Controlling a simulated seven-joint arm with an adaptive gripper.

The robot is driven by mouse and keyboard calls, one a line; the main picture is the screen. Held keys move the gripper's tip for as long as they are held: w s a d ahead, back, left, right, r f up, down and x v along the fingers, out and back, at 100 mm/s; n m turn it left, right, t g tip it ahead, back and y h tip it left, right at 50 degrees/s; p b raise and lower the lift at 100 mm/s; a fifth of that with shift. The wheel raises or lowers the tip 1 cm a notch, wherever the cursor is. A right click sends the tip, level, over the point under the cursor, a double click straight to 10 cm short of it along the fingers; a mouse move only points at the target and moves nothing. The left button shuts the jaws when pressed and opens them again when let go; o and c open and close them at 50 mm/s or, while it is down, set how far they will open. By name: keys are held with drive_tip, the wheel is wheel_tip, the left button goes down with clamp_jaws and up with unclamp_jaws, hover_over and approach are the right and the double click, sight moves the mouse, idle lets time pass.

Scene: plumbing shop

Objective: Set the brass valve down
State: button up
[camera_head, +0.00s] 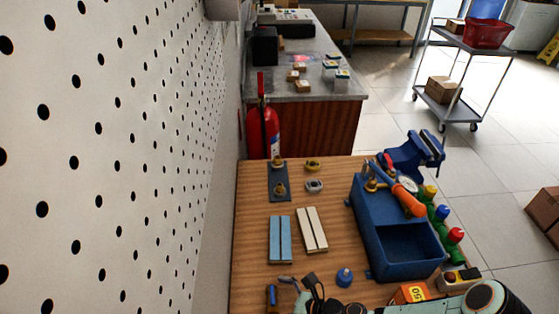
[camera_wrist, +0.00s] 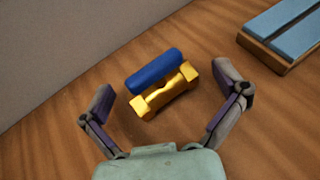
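The brass valve (camera_wrist: 166,94) with its long blue handle (camera_wrist: 154,71) lies on the wooden bench top in the wrist view. In the head view the valve (camera_head: 271,297) is small, near the bottom edge, at the left of the bench. My gripper (camera_wrist: 168,88) is open, with one finger on each side of the valve. Both fingers look apart from it, with bare wood showing between. In the head view my gripper (camera_head: 298,284) is just right of the valve, partly hidden by my wrist.
A blue slotted block (camera_head: 280,240) and a cream one (camera_head: 312,230) lie beyond the valve. A blue bin (camera_head: 405,241) and a blue vise (camera_head: 410,155) stand at the right. A blue-topped part (camera_head: 344,277) is nearby. A pegboard wall (camera_head: 120,150) borders the left.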

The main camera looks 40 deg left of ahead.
drive_tip(key=shift+r, duration=0.15)
drive_tip(key=v, duration=1.2)
drive_tip(key=s+d+r+n+t+h, duration=0.2)
drive_tip(key=s+d+r+n+h, duration=0.1)
drive_tip(key=d+r+n+h, duration=0.95)
drive_tip(key=s+d+r+n+t, duration=0.2)
drive_tip(key=s+d+r+n, duration=0.1)
drive_tip(key=s+d+r, duration=0.4)
drive_tip(key=shift+s+d, duration=0.55)
drive_tip(key=shift+d, duration=0.3)
